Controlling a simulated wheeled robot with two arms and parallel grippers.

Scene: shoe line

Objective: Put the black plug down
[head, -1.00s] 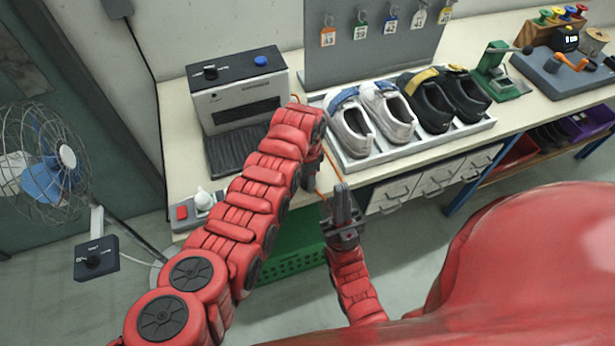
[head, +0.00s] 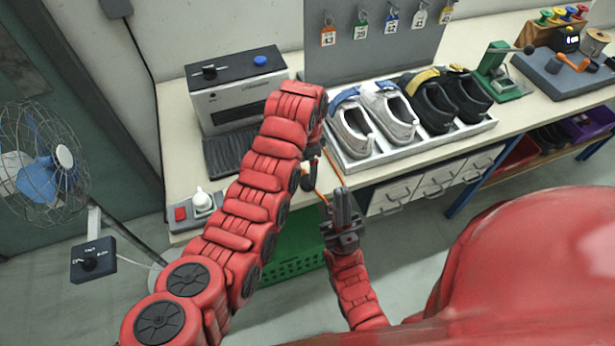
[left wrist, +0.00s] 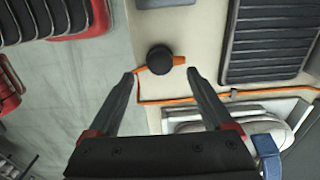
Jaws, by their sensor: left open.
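The black plug (left wrist: 160,59) shows in the left wrist view as a round black knob on the pale bench top, with an orange cable (left wrist: 222,96) at it. My left gripper (left wrist: 161,74) is open; its fingertips are on either side of the plug's near end in the picture, with no finger seen touching it. I cannot tell the height between them. In the head view my left arm mostly hides its gripper, and I cannot make out the plug there. My right gripper (head: 342,208) has its fingers close together, in front of the bench edge, with nothing clearly held.
A white machine (head: 238,98) with a dark ribbed mat (head: 228,150) stands at the bench's left. A tray (head: 418,150) holds grey and black shoes to the right. A red-button box (head: 182,214) is at the front left corner. A green crate (head: 290,262) is below the bench.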

